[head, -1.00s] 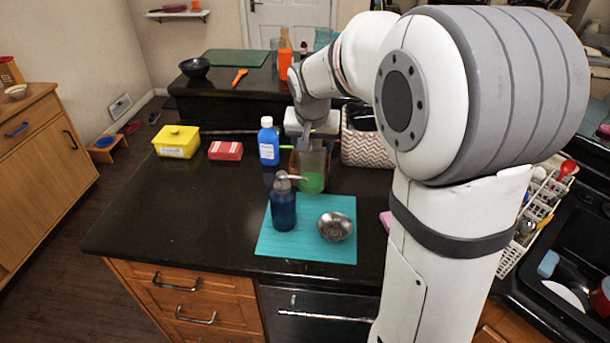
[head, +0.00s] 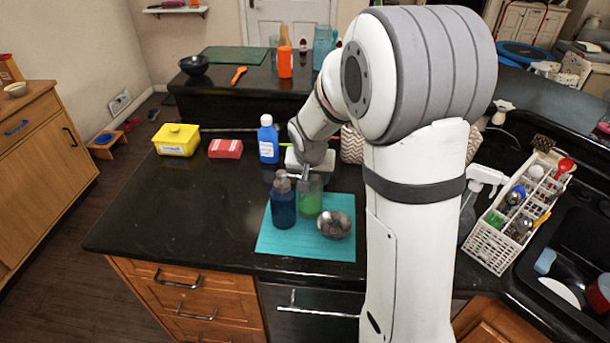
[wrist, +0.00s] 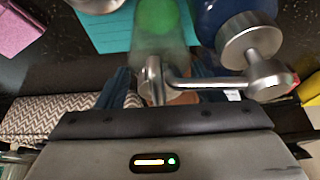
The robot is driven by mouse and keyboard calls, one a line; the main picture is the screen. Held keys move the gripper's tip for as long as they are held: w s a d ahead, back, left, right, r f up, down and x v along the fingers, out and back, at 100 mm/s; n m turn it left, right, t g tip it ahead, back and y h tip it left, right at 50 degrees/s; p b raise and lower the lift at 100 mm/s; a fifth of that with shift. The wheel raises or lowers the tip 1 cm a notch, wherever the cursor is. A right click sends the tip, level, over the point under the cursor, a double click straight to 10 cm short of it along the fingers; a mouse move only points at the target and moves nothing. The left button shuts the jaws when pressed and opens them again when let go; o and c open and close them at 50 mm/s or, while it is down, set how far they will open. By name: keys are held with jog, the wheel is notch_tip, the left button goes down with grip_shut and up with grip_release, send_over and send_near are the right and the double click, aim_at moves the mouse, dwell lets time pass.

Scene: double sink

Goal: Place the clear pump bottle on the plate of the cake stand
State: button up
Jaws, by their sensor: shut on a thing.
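The clear pump bottle (head: 310,200) holds green liquid and is in my gripper (head: 308,170). In the wrist view the clear bottle (wrist: 160,42) stands out between the fingers of my gripper (wrist: 162,80), which is shut on it. It appears over the teal mat; I cannot tell whether its base touches. A blue pump bottle (head: 283,207) is close at its left; in the wrist view the blue bottle's metal spout (wrist: 215,82) crosses in front of the clear bottle. I cannot make out a cake stand in either view.
A metal bowl (head: 334,224) sits on the teal mat (head: 285,246). A blue bottle with white cap (head: 268,141), red box (head: 225,149) and yellow tub (head: 177,140) stand behind left. A chevron basket (wrist: 50,112) is near the gripper. The counter's left front is clear.

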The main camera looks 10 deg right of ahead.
jog(key=shift+f, duration=0.15)
jog(key=o, duration=1.6)
jog(key=shift+c, duration=0.2)
